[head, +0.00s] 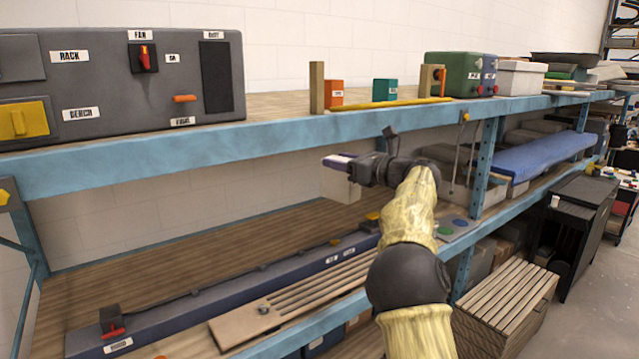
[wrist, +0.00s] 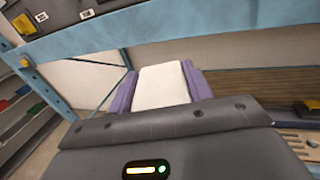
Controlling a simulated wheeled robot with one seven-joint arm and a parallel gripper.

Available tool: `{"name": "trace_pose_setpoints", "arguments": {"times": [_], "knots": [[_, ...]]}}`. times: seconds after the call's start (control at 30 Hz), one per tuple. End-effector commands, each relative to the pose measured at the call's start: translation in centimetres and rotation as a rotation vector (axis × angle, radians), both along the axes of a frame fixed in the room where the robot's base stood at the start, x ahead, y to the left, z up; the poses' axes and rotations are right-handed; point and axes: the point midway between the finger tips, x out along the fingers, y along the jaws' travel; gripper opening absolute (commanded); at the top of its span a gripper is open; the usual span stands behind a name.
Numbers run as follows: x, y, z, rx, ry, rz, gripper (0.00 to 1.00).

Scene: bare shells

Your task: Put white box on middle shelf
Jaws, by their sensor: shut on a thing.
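The white box (head: 340,186) is held at the end of my arm, in front of the opening between the top and middle shelves. My gripper (head: 346,163) is shut on it. In the wrist view the white box (wrist: 161,87) sits between the two purple fingers of my gripper (wrist: 162,88), one on each side. The middle shelf (head: 150,238) is a wooden board below and behind the box. The box is in the air, apart from the shelf. The palm hides the near end of the box in the wrist view.
A long dark blue bar (head: 230,290) and a slatted wooden board (head: 300,295) lie along the middle shelf's front. The blue top shelf beam (head: 200,145) runs above the opening. Bare wood shows behind the bar at left. A blue upright (head: 487,165) stands to the right.

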Motion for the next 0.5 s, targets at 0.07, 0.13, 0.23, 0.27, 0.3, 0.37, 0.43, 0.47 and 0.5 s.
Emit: {"name": "trace_pose_setpoints", "arguments": {"times": [0.07,0.13,0.23,0.27,0.3,0.37,0.43,0.47,0.5], "knots": [[0.8,1.0,-3.7,-0.001,0.007,0.007,0.22],[1.3,1.8,-6.5,0.001,0.007,0.011,0.22],[1.9,2.7,-10.5,0.0,0.008,0.007,0.22],[2.1,3.0,-11.7,-0.001,0.007,0.004,0.22],[2.2,3.4,-13.3,-0.002,0.007,0.001,0.22],[2.4,3.8,-15.8,-0.002,0.007,-0.008,0.22],[2.6,4.2,-18.6,-0.003,0.008,-0.023,0.22],[2.6,4.5,-19.8,-0.002,0.007,-0.029,0.22],[2.6,4.7,-21.5,-0.002,0.007,-0.039,0.22]]}}
